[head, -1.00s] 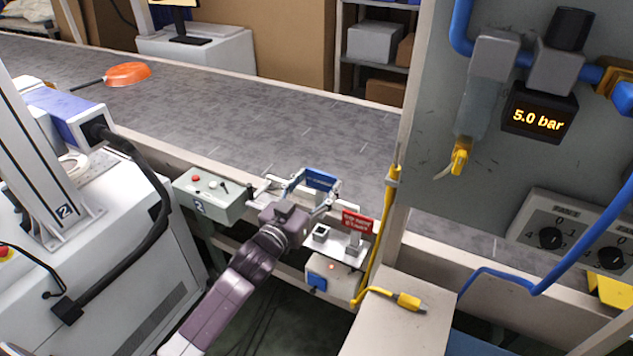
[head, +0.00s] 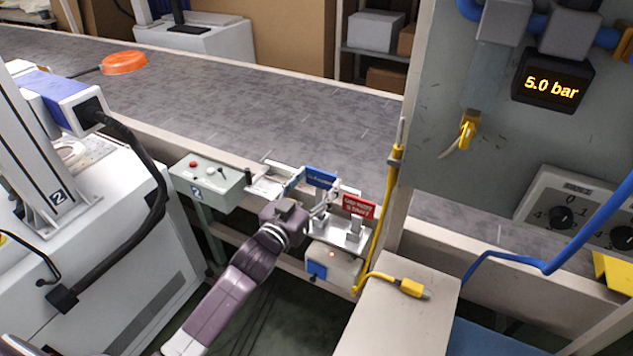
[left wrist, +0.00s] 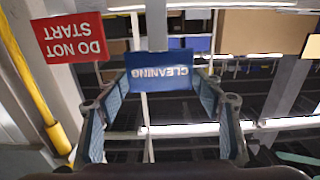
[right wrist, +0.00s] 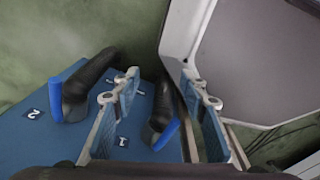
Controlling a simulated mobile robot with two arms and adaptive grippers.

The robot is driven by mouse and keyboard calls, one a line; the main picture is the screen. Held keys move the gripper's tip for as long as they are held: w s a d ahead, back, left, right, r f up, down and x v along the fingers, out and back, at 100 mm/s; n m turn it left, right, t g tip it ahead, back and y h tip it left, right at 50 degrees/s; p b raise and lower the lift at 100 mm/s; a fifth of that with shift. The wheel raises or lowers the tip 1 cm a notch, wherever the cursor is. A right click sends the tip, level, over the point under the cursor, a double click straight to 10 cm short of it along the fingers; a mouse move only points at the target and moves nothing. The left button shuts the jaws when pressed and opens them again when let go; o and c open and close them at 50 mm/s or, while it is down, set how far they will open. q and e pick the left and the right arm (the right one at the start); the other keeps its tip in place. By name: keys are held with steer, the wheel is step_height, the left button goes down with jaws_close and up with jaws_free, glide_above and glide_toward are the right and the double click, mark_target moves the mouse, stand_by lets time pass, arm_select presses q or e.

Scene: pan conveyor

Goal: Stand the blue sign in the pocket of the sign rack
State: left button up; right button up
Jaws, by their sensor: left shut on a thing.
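The blue sign (head: 321,177), lettered "CLEANING", is between the fingertips of my left gripper (head: 313,188). In the left wrist view the left gripper (left wrist: 162,88) is shut on the sign (left wrist: 160,72) from both sides. The metal sign rack (head: 352,243) is on the conveyor's front side, just right of and below the gripper. The red sign (head: 359,206), lettered "DO NOT START", stands in the rack; it also shows in the left wrist view (left wrist: 70,38). My gripper and arm hide the rack's left part and the empty pocket. My right gripper (right wrist: 160,86) is open and empty.
A grey control box (head: 207,184) stands left of the gripper. A yellow cable and post (head: 383,205) rise right of the rack. The conveyor belt (head: 240,105) behind carries an orange pan (head: 124,63).

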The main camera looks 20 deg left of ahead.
arm_select(q)
steer(key=shift+r+p, duration=0.1)
steer(key=shift+p, duration=0.55)
stand_by(1.2)
steer(key=shift+f+b, duration=1.65)
steer(key=shift+f, duration=0.75)
steer(key=o, duration=1.6)
steer(key=shift+o, duration=0.2)
glide_toward(319, 193)
steer(key=s, duration=0.3)
steer(key=shift+s+a, duration=0.15)
steer(key=shift+a, duration=0.05)
